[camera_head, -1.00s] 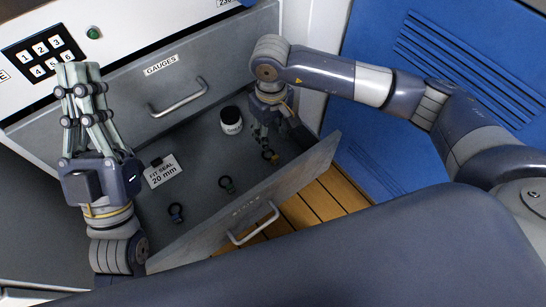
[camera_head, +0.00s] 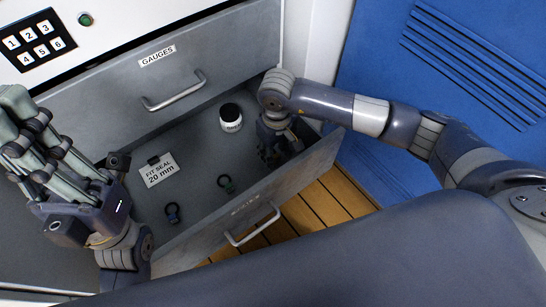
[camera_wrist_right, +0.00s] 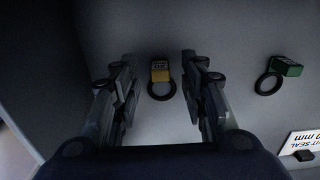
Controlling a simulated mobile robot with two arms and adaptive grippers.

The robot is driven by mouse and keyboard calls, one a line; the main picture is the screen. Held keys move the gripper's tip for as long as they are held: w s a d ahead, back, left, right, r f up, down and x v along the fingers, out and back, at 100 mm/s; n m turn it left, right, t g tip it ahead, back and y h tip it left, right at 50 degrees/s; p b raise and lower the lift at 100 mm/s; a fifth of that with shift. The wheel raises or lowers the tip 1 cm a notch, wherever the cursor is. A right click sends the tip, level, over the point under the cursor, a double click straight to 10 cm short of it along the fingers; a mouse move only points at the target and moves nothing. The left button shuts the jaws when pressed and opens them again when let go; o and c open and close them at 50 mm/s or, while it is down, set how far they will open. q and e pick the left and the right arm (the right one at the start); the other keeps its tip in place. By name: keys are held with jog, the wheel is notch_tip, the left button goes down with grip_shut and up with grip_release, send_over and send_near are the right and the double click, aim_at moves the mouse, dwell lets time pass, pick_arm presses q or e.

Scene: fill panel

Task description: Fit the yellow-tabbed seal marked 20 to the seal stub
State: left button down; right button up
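The yellow-tabbed seal (camera_wrist_right: 160,77), a black ring with a yellow tab, lies flat on the drawer floor in the right wrist view. In the head view my right gripper (camera_head: 277,150) reaches down into the drawer's right end and hides this seal. My left gripper (camera_head: 20,110) is at the far left, above the drawer's side, and seems empty; its finger gap is unclear. I see no seal stub.
The open drawer (camera_head: 195,160) also holds a green-tabbed seal (camera_head: 227,184), a blue-tabbed seal (camera_head: 173,213), a white jar with black lid (camera_head: 231,117) and a "FIT SEAL 20 mm" card (camera_head: 157,172). The drawer front (camera_head: 240,208) and a shut GAUGES drawer (camera_head: 180,75) flank it.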

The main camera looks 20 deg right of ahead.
jog(key=shift+f, duration=0.15)
grip_shut()
